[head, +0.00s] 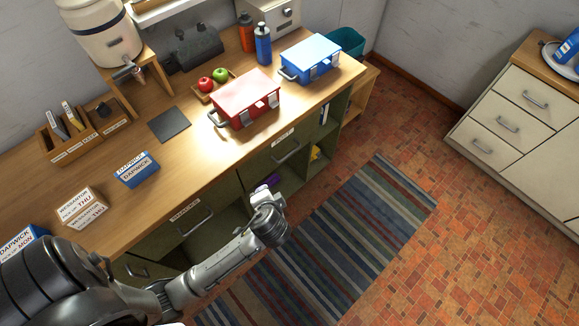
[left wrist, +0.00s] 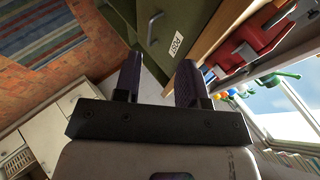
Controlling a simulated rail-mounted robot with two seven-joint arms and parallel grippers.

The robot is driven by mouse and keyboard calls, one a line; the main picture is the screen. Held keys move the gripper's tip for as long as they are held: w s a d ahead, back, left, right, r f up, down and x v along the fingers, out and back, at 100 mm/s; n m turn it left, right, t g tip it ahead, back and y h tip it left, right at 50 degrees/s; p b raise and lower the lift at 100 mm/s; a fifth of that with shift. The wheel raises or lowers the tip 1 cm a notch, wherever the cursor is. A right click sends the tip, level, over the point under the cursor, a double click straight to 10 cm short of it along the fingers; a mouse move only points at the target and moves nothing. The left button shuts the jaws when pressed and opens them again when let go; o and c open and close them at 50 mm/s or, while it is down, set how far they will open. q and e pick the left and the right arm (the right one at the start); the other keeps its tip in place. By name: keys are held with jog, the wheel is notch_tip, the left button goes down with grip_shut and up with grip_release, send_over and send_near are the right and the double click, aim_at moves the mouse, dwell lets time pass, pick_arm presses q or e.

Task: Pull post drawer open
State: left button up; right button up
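The post drawer (head: 265,168) is a green drawer front under the wooden counter, below the red box, with a metal bar handle (head: 287,153) and a small white label. It looks shut. In the left wrist view the drawer front (left wrist: 199,18) carries a label reading POST (left wrist: 175,45) beside its handle (left wrist: 152,27). My left gripper (left wrist: 157,77) has its two dark fingers apart with nothing between them, short of the handle. In the head view my left wrist hides most of the gripper, in front of and below the drawer. My right gripper is not in view.
A red box (head: 246,98) and a blue box (head: 311,57) stand on the counter (head: 110,185) above. Another green drawer with a handle (head: 195,222) is to the left. Open shelves lie beneath. A striped rug (head: 350,235) covers clear floor in front.

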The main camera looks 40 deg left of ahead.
pick_arm(q)
jog(key=w+f+m+t+y+b, duration=0.1)
jog(key=w+f+y+b, duration=0.1)
jog(key=w+f+b, duration=0.35)
jog(key=w+f+t+y+b, duration=0.1)
jog(key=w+f+y+b, duration=0.2)
jog(key=f+b, duration=0.5)
jog(key=m+t+y+b, duration=0.2)
jog(key=y+b, duration=0.3)
jog(key=b, duration=1.2)
send_near(289, 153)
jog(key=shift+t, duration=0.3)
jog(key=shift+f+b+x, duration=0.15)
jog(key=shift+b+x, duration=0.6)
jog(key=shift+x, duration=0.9)
jog(key=shift+f+b+x, duration=0.15)
jog(key=shift+b+x, duration=0.55)
jog(key=shift+x, duration=0.95)
jog(key=shift+f+b+x, duration=0.15)
jog(key=shift+b+x, duration=0.6)
jog(key=shift+x, duration=0.9)
jog(key=shift+a, duration=0.1)
jog(key=shift+c, duration=0.2)
grip_shut()
